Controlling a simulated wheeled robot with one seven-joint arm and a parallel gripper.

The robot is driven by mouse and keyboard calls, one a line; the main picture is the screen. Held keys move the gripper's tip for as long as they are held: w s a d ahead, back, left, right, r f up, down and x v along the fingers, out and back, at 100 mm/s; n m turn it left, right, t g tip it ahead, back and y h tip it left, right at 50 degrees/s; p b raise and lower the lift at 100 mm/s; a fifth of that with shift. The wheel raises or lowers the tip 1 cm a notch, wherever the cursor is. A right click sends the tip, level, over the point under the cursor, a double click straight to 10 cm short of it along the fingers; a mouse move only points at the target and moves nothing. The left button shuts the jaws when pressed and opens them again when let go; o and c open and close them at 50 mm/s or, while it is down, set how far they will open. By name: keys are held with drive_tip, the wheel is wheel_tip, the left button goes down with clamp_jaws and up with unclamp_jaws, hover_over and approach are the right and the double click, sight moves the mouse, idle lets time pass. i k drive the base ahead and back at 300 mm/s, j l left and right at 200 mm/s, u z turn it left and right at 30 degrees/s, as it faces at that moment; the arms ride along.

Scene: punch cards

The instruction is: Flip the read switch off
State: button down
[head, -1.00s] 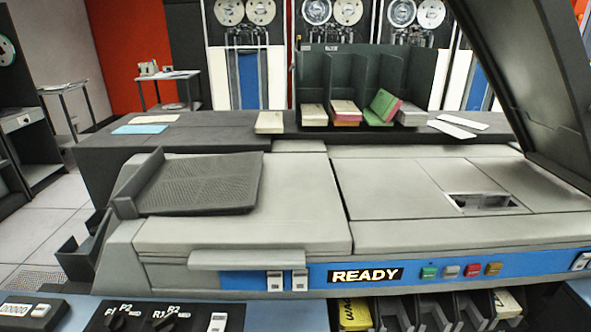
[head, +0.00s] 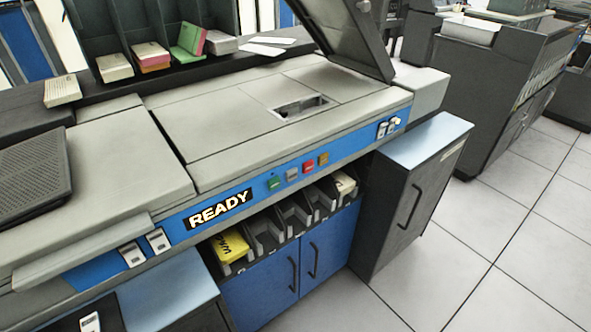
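The card machine's front has a blue panel strip (head: 335,157) with a lit READY sign (head: 220,208). Two white rocker switches, a left one (head: 132,254) and a right one (head: 158,241), sit left of the sign. One more white switch (head: 90,322) shows at the bottom left on a dark panel. Their labels are too small to read, so I cannot tell which is the read switch or how it is set. My gripper is not in view.
Green, white, red and amber buttons (head: 307,166) sit right of the sign. Below are open card pockets (head: 267,238) and blue cabinet doors (head: 318,250). A grey cabinet (head: 405,190) with a light blue top juts out at right. The tiled floor (head: 500,230) at right is clear.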

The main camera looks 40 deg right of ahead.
sight(382, 127)
drive_tip(key=l+z, duration=0.4)
drive_tip(key=i+l+z, duration=0.15)
drive_tip(key=z, duration=0.25)
drive_tip(key=i+l+z, duration=0.15)
drive_tip(key=z, duration=0.25)
drive_tip(key=l, duration=0.1)
